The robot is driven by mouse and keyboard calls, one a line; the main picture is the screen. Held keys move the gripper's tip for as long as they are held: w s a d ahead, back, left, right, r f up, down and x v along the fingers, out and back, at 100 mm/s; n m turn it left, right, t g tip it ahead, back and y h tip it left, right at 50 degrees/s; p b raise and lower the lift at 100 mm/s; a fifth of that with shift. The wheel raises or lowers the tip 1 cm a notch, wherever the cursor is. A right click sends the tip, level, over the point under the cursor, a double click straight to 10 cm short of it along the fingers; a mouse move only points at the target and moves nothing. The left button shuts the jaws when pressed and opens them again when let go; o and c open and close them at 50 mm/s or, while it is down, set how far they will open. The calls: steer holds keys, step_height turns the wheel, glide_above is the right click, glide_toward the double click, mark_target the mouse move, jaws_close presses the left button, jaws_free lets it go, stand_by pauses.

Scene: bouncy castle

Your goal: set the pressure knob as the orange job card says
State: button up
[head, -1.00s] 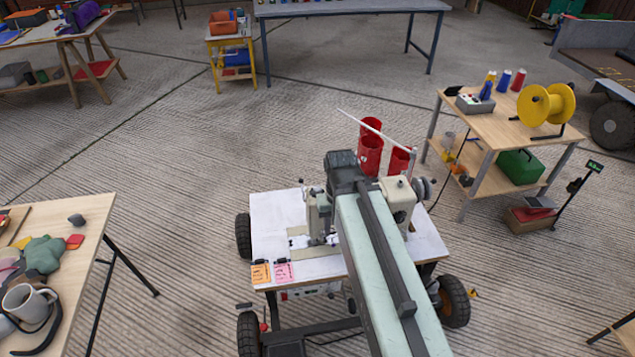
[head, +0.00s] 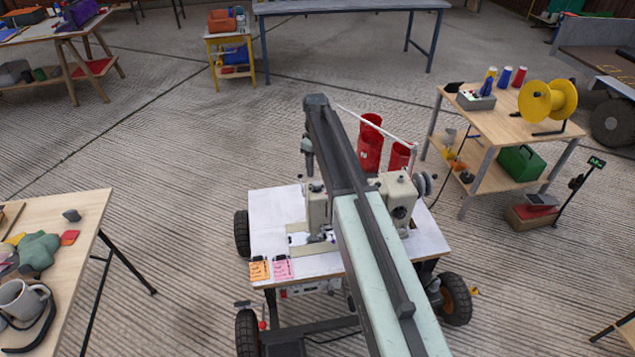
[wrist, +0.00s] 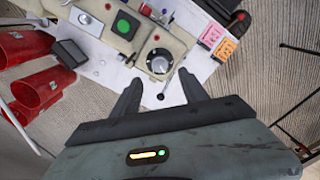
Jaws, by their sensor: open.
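The cream sewing machine (head: 399,200) stands on a white-topped cart. In the wrist view, a round dark knob with a pale top (wrist: 160,62) sits on a dial plate on the machine's cream body. My gripper (wrist: 160,80) is open and empty, its two fingertips just short of the knob in the picture and on either side of it. In the head view my gripper (head: 309,168) hangs down above the machine. The orange job card (head: 259,269) lies at the cart's front left edge and also shows in the wrist view (wrist: 224,48). Its writing is too small to read.
A pink card (head: 283,267) lies beside the orange one. A green button (wrist: 125,24) is near the knob. Red cylinders (head: 370,143) stand behind the machine. A wooden table (head: 60,225) is at the left and a shelf bench (head: 508,125) at the right.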

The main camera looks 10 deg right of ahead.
mark_target(316, 182)
step_height(316, 182, down, 8)
steer(key=b, duration=0.7)
steer(key=shift+b, duration=0.35)
steer(key=shift+r, duration=0.1)
jaws_close()
steer(key=shift+d, duration=0.15)
